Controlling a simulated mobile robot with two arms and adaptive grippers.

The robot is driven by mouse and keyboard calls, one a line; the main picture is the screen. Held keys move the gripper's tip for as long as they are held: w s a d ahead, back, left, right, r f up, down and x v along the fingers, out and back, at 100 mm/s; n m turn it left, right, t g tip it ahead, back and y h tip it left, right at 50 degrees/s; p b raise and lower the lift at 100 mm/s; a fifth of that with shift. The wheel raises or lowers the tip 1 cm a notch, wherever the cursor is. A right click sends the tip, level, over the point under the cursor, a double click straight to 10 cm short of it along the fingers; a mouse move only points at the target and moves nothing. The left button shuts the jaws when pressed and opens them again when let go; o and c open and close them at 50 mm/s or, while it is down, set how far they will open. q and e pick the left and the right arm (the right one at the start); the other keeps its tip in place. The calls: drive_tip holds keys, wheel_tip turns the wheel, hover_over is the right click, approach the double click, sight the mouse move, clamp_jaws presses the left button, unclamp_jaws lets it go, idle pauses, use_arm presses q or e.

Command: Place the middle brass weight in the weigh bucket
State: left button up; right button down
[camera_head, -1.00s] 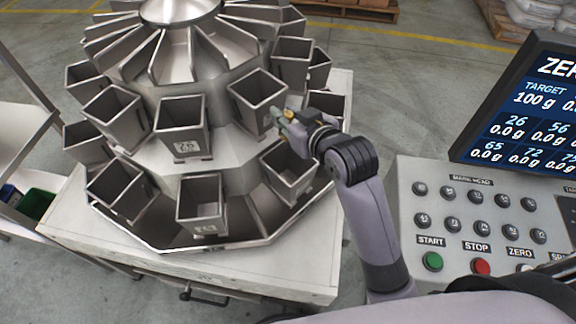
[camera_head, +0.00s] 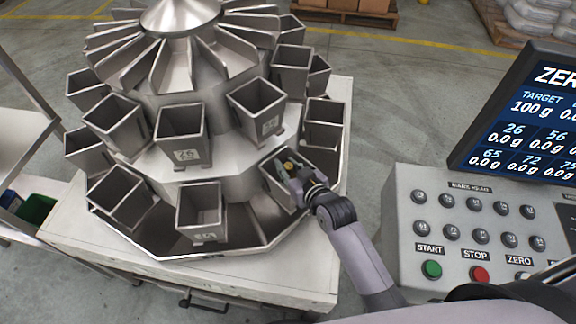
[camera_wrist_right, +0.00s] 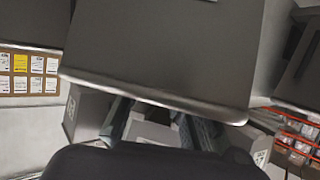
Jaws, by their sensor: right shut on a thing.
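My right gripper (camera_head: 288,168) is at the mouth of a lower-row grey metal bucket (camera_head: 273,180) on the round weigher. It is shut on the brass weight (camera_head: 289,166), a small yellowish spot between the fingers. The gripper hides much of that bucket, and I cannot tell how far the weight is inside it. In the right wrist view, the dark fingers (camera_wrist_right: 155,125) show partly below a large grey bucket wall (camera_wrist_right: 160,50); the weight cannot be made out there. My left gripper is not in view.
An upper-row bucket (camera_head: 256,108) stands just above and behind the gripper, and another lower bucket (camera_head: 200,212) is to its left. The button panel (camera_head: 470,225) and the screen (camera_head: 520,110) are at the right.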

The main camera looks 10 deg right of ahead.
drive_tip(key=shift+r, duration=0.1)
drive_tip(key=shift+s+f, duration=0.25)
drive_tip(key=shift+f, duration=0.55)
drive_tip(key=c, duration=1.7)
unclamp_jaws()
drive_tip(key=shift+f, duration=0.15)
drive_tip(key=shift+r, duration=0.8)
drive_tip(key=b+v, duration=0.1)
drive_tip(key=v, duration=1)
drive_tip(key=shift+s+r, duration=0.25)
